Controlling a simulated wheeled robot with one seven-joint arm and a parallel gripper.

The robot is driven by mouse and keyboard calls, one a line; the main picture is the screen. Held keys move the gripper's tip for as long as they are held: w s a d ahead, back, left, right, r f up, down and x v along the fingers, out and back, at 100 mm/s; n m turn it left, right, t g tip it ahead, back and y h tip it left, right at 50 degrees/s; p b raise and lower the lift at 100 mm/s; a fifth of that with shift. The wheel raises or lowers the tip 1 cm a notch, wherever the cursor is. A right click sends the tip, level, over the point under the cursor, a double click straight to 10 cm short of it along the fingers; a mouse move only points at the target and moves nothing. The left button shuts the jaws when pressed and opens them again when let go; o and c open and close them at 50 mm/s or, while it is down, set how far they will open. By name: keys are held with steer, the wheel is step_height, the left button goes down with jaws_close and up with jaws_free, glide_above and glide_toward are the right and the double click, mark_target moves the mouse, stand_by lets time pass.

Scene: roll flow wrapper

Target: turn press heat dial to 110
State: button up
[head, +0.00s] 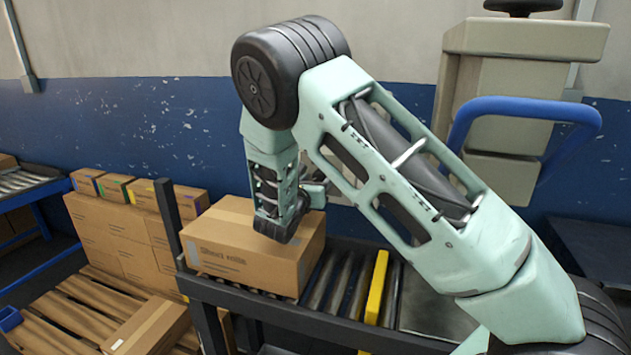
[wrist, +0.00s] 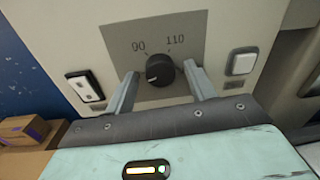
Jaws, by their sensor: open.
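The press heat dial (wrist: 160,70) is a round black knob on a grey plate (wrist: 190,33) in the wrist view. The marks 90 and 110 stand above it, 90 to the upper left and 110 to the upper right. A pale line on the knob points left, below the 90 mark. My gripper (wrist: 162,82) is open, with one finger on each side of the dial. I cannot tell if either finger touches it. In the head view my arm hides the dial, and the gripper's fingers barely show behind the wrist.
A white switch (wrist: 87,88) is left of the dial and a square button (wrist: 241,62) is right of it. In the head view a cardboard box (head: 255,248) sits on a roller conveyor (head: 345,283) below my wrist. A blue bar (head: 525,107) curves behind my arm.

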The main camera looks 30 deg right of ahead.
steer(key=c, duration=1)
steer(key=shift+f+b, duration=0.1)
steer(key=shift+b, duration=0.2)
